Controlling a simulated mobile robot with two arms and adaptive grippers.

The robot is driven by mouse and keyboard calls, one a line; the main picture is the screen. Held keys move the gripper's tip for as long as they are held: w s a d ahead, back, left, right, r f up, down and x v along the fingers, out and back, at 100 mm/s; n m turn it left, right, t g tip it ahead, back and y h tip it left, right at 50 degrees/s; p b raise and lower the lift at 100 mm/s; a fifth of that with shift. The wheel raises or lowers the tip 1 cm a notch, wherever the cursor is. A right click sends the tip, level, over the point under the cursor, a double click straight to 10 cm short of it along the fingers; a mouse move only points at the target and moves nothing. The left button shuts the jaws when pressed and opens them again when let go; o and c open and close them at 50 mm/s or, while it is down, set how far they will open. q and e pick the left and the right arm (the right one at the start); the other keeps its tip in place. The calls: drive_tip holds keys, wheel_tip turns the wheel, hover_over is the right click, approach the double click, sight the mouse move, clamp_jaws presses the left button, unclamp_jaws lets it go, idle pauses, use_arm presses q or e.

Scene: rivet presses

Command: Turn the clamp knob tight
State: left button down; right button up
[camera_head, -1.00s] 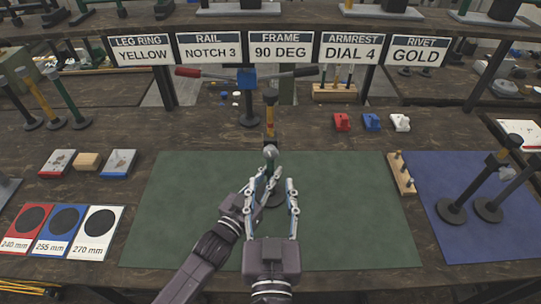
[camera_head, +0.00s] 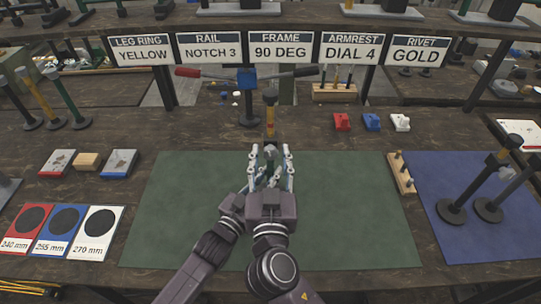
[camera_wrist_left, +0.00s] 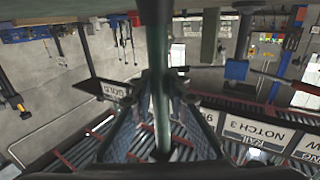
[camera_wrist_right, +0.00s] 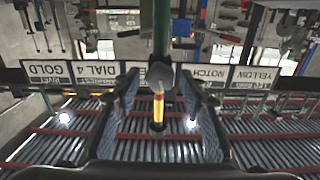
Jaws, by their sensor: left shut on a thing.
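A green post stands upright on the green mat (camera_head: 180,215), with a yellow, red-banded tube (camera_head: 270,122) and a dark cap (camera_head: 270,97) at its top. My left gripper is shut on the green post (camera_wrist_left: 160,60), below the knob, as the left wrist view shows. The grey clamp knob (camera_wrist_right: 160,75) sits where the yellow tube meets the post. My right gripper (camera_head: 270,151) is open, its fingers on either side of the knob with gaps, in the right wrist view. In the head view the right hand mostly hides the knob and lower post.
A blue stand with a wide handlebar (camera_head: 247,78) is behind the post. Red, blue and white blocks (camera_head: 371,122) lie at the back right. A peg rack (camera_head: 401,173) and a blue mat with dark posts (camera_head: 490,235) are at right. Size cards (camera_head: 97,225) lie at left.

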drive_tip(key=c, duration=0.9)
drive_tip(key=shift+m, duration=0.8)
drive_tip(key=o, duration=1.2)
drive_tip(key=s, duration=1.2)
